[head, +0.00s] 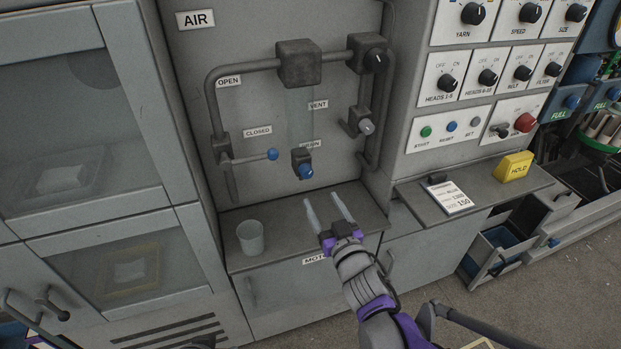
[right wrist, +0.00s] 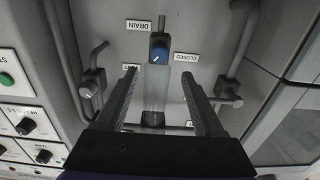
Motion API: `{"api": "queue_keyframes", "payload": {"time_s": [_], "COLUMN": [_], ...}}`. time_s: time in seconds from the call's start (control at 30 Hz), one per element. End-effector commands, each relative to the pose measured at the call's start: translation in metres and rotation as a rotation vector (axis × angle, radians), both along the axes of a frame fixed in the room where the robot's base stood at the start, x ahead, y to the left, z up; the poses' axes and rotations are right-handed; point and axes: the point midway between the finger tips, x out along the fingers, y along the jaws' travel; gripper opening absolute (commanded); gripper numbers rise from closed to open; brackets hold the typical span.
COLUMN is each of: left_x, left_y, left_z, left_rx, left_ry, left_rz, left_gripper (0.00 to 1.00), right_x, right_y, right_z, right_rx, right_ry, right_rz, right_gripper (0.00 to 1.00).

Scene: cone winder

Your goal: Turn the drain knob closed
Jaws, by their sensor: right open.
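The drain knob (head: 305,171) is a small blue knob under the clear bowl of the air filter unit on the grey panel. It also shows in the right wrist view (right wrist: 159,57), with a white mark on its face and DRAIN and CLOSED labels near it. My right gripper (head: 324,203) is open and empty, in front of and below the knob in the head view. In the right wrist view its two fingers (right wrist: 162,78) are spread, with the knob centred beyond their tips. They appear apart from the knob. My left gripper is not clearly in view.
A blue-tipped lever (head: 272,154) stands left of the knob, and a grey valve (head: 365,127) on the pipe to its right. A cup (head: 250,238) stands on the shelf (head: 285,252) below. A control panel (head: 490,75) and a yellow HOLD block (head: 513,166) are further right.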

Motion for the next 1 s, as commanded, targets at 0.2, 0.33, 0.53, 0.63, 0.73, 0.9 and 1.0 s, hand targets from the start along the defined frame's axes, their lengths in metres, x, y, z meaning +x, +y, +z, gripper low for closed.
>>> {"api": "queue_keyframes", "payload": {"time_s": [0.2, 0.33, 0.53, 0.63, 0.73, 0.9, 1.0], "left_x": [0.001, 0.002, 0.003, 0.003, 0.003, 0.003, 0.003], "left_y": [0.0, 0.0, 0.0, 0.0, 0.0, 0.0, 0.0], "left_z": [0.006, 0.01, 0.014, 0.014, 0.014, 0.014, 0.014], "left_rx": [0.0, 0.0, 0.0, 0.0, 0.0, 0.0, 0.0], "left_ry": [-0.003, -0.004, -0.006, -0.006, -0.006, -0.006, -0.006], "left_rz": [0.0, 0.0, 0.0, 0.0, 0.0, 0.0, 0.0], "left_gripper": [0.5, 0.5, 0.5, 0.5, 0.5, 0.5, 0.5], "right_x": [0.04, 0.062, 0.085, 0.09, 0.091, 0.091, 0.091], "right_y": [0.013, 0.02, 0.027, 0.029, 0.029, 0.029, 0.029], "right_z": [0.001, 0.001, 0.001, 0.001, 0.0, 0.0, 0.0], "right_rx": [-0.001, -0.001, -0.001, -0.002, -0.002, -0.002, -0.002], "right_ry": [0.0, 0.001, 0.002, 0.002, 0.002, 0.002, 0.002], "right_rz": [0.0, -0.001, -0.002, -0.002, -0.002, -0.002, -0.002], "right_gripper": [0.7, 0.7, 0.7, 0.7, 0.7, 0.7, 0.56]}}
